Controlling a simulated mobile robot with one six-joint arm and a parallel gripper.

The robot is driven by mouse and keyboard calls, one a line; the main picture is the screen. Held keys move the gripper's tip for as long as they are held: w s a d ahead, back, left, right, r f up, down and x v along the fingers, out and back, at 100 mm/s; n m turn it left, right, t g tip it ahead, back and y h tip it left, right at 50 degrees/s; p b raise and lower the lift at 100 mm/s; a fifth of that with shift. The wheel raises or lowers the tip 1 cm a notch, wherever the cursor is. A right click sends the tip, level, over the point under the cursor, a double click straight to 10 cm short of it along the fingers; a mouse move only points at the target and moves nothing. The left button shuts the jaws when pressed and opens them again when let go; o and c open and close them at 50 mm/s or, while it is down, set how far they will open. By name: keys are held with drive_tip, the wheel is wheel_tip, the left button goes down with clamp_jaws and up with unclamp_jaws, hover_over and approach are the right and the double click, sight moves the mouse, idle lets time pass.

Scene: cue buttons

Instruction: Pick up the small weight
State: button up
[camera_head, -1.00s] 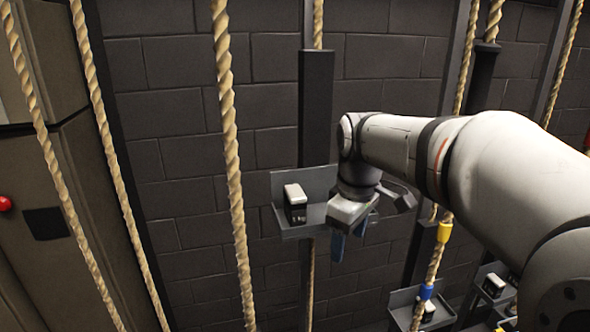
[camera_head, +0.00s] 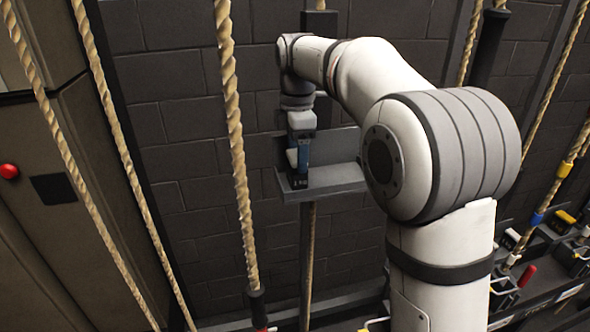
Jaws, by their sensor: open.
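The small weight (camera_head: 298,182) is a dark block with a pale top, upright at the left end of a grey wall-mounted tray (camera_head: 336,181). My gripper (camera_head: 301,158) points down right over it, its blue fingers at the height of the weight's upper part. The jaws are open. The fingers and wrist hide much of the weight, and I cannot tell whether they touch it or stand fully either side of it.
Long ropes (camera_head: 233,110) hang in front of the dark brick wall, close to the left of the tray. A lower rack (camera_head: 548,262) with ropes, levers and other weights is at the right. A red button (camera_head: 9,171) is on the left cabinet.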

sight(296, 155)
drive_tip(key=shift+a+f, duration=0.1)
drive_tip(key=shift+f, duration=1.85)
clamp_jaws()
drive_tip(key=shift+r, duration=0.15)
